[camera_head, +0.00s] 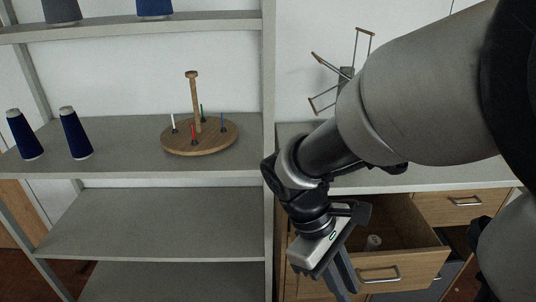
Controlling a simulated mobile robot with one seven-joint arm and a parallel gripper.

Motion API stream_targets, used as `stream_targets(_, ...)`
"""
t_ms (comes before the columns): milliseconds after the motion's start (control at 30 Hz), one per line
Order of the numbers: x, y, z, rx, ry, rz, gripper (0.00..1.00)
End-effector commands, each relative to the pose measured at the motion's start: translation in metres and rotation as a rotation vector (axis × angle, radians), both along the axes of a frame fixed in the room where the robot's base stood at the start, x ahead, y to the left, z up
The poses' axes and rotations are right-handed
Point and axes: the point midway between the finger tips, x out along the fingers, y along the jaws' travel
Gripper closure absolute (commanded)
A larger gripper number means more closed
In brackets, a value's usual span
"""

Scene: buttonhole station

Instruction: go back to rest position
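My arm reaches in from the upper right and bends down in front of the shelf unit's right post. My gripper (342,282) points downward in front of the open drawer (425,262), at its left part. The fingers are dark and seen at a slant, partly overlapping, so I cannot tell whether they are apart. No held object is visible. A small whitish spool-like item (374,242) lies inside the drawer, to the right of my gripper.
A grey shelf unit (110,222) on the left holds blue cones (75,133) and a round wooden stand (200,138) with a post and coloured pegs. A wire-armed holder (346,75) stands on the counter (430,180) behind my arm. The lower shelves look empty.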

Motion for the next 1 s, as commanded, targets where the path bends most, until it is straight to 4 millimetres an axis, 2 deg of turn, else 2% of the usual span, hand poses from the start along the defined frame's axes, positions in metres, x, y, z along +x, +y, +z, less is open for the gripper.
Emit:
stream_targets(33, 0.000, -0.001, 0.014, 0.061, -0.103, -0.092, 0.85)
stream_targets(200, 0.003, 0.001, 0.050, 0.237, -0.389, -0.354, 0.85)
stream_targets(600, 0.006, -0.002, 0.115, 0.490, -0.803, -0.702, 0.85)
stream_targets(667, 0.006, -0.002, 0.123, 0.523, -0.855, -0.741, 0.85)
stream_targets(700, 0.006, -0.002, 0.140, 0.525, -0.853, -0.745, 0.85)
stream_targets(867, 0.006, -0.001, 0.174, 0.521, -0.845, -0.738, 0.85)
stream_targets(1000, 0.006, -0.001, 0.209, 0.520, -0.845, -0.737, 0.85)
